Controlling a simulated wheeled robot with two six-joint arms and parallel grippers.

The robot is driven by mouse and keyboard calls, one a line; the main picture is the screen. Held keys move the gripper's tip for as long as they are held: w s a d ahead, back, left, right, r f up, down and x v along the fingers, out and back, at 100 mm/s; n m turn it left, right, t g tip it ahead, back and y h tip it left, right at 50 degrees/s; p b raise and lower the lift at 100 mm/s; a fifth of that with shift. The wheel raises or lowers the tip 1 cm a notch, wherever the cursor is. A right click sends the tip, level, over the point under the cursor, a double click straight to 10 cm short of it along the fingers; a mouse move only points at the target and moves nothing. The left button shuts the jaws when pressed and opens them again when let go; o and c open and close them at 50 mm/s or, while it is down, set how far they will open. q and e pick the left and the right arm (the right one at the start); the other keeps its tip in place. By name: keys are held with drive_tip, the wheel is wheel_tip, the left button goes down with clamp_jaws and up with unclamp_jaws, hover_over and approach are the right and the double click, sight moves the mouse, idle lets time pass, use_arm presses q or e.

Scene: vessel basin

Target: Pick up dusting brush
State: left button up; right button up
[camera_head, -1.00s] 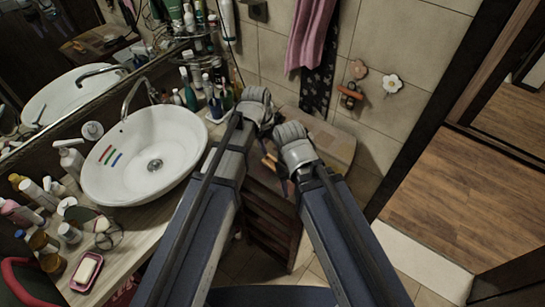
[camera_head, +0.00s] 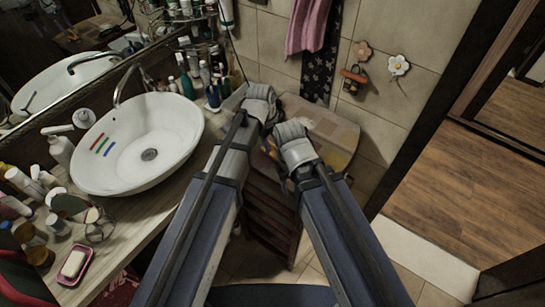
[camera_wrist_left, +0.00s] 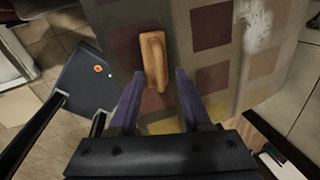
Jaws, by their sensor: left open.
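The dusting brush appears to be the light wooden piece (camera_wrist_left: 154,58) lying on a patterned, squared top in the left wrist view. My left gripper (camera_wrist_left: 160,78) is open, with its two fingers on either side of the brush's near end. I cannot tell whether they touch it. In the head view my left gripper (camera_head: 268,143) is at the cabinet's near edge, partly hidden by my arms; the brush is not clear there. My right arm's wrist (camera_head: 294,143) is close beside it, and its jaws are mostly hidden.
The patterned top (camera_head: 325,122) covers a slatted wooden cabinet (camera_head: 268,222). A white basin (camera_head: 140,145) stands on the counter to the left, with bottles (camera_head: 190,80) behind it. A pink towel (camera_head: 308,25) hangs behind. Open floor (camera_head: 450,200) lies to the right.

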use_arm(q)
drive_tip(key=shift+w+f, duration=0.1)
drive_tip(key=shift+f, duration=0.55)
drive_tip(key=shift+r, duration=0.1)
clamp_jaws()
idle(0.9)
